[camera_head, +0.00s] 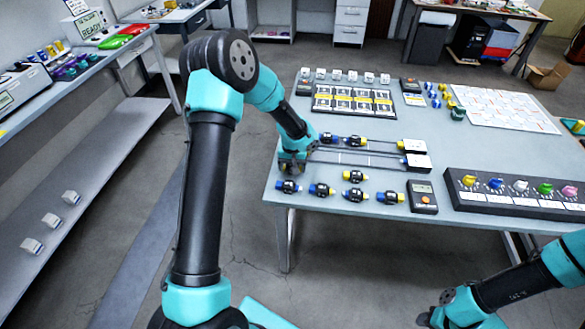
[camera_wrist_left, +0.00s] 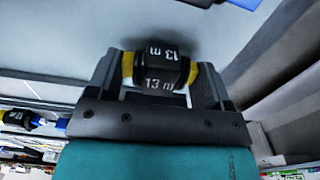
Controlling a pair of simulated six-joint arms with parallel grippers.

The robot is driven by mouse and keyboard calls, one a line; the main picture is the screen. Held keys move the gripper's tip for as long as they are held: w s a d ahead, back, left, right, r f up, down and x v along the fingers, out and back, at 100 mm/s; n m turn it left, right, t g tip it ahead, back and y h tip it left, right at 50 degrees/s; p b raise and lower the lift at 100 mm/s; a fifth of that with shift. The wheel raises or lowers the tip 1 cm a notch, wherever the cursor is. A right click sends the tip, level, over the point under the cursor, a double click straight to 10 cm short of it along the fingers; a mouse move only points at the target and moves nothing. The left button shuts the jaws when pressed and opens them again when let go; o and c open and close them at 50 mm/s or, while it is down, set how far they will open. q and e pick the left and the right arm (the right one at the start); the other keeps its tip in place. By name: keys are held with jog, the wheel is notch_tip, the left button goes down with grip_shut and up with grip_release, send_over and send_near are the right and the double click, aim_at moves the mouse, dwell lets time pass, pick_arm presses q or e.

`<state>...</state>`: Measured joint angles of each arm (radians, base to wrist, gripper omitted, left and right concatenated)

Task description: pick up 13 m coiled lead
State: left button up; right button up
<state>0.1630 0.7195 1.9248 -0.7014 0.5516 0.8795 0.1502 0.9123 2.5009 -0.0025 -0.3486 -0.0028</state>
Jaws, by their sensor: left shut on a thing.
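The 13 m coiled lead (camera_wrist_left: 160,70) is a black coil with white "13 m" print and yellow ends. In the left wrist view it sits between the two fingers of my left gripper (camera_wrist_left: 158,85), which is shut on it. In the head view my left gripper (camera_head: 292,165) is at the table's near left corner, and I cannot make out the held lead there. Other coiled leads lie close by, such as one at the near edge (camera_head: 288,187) and one to its right (camera_head: 322,190). My right gripper (camera_head: 430,318) is low at the bottom right, off the table; its opening is unclear.
The grey table (camera_head: 460,150) bears a rail fixture (camera_head: 350,158), a black meter (camera_head: 422,197), a panel of coloured knobs (camera_head: 520,190), a card tray (camera_head: 353,100) and a white sheet (camera_head: 500,108). More leads lie near the front edge. A side bench (camera_head: 90,60) stands at left.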

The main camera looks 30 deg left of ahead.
pick_arm(q)
jog(key=shift+r, duration=1.5)
jog(key=s+d+r, duration=0.1)
jog(key=s+d, duration=0.7)
jog(key=s, duration=0.5)
jog(key=shift+s+d, duration=0.2)
jog(key=shift+s, duration=0.15)
jog(key=shift+w+r, duration=0.1)
jog(key=shift+r, duration=0.05)
